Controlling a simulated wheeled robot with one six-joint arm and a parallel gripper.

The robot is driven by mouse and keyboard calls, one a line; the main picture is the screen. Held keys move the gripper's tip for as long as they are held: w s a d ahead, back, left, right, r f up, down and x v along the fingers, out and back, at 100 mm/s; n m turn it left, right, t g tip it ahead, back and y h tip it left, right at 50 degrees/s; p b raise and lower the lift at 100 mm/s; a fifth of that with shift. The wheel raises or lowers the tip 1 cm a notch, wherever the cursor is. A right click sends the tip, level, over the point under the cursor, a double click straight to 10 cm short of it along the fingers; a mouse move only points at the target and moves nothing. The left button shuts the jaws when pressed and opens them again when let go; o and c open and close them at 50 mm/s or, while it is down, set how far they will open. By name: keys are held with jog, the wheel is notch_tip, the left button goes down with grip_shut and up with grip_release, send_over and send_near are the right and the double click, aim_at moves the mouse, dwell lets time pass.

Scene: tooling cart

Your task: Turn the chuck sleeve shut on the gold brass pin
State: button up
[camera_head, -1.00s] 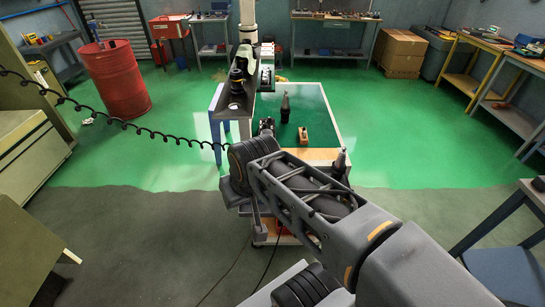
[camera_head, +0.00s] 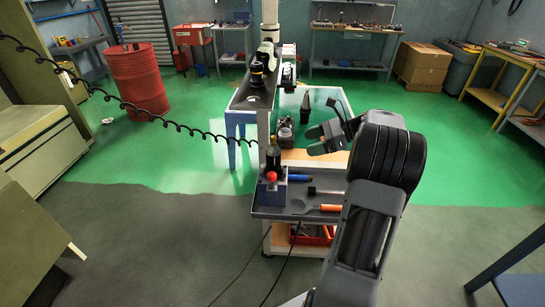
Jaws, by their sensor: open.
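A dark bottle-shaped piece (camera_head: 273,158) stands upright at a blue block with a red knob (camera_head: 272,178), on the cart's near left corner. It may be the chuck, but I cannot tell its sleeve apart. I cannot make out a gold brass pin. My gripper (camera_head: 314,140) is open, above the cart's near end and pointing left. It is to the right of the dark piece and apart from it, with nothing visible between its fingers. My arm hides part of the cart's right side.
The cart's grey tray (camera_head: 268,211) holds blue-handled and orange-handled tools. Another dark bottle-shaped piece (camera_head: 305,108) stands on the green top behind. A red drum (camera_head: 138,82) stands farther left on open floor.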

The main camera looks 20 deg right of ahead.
aim_at(273, 153)
jog(key=p+x, duration=0.1)
jog(key=x, duration=1.2)
jog(key=shift+w+a, duration=0.1)
jog(key=shift+w, duration=0.05)
jog(key=c, duration=0.9)
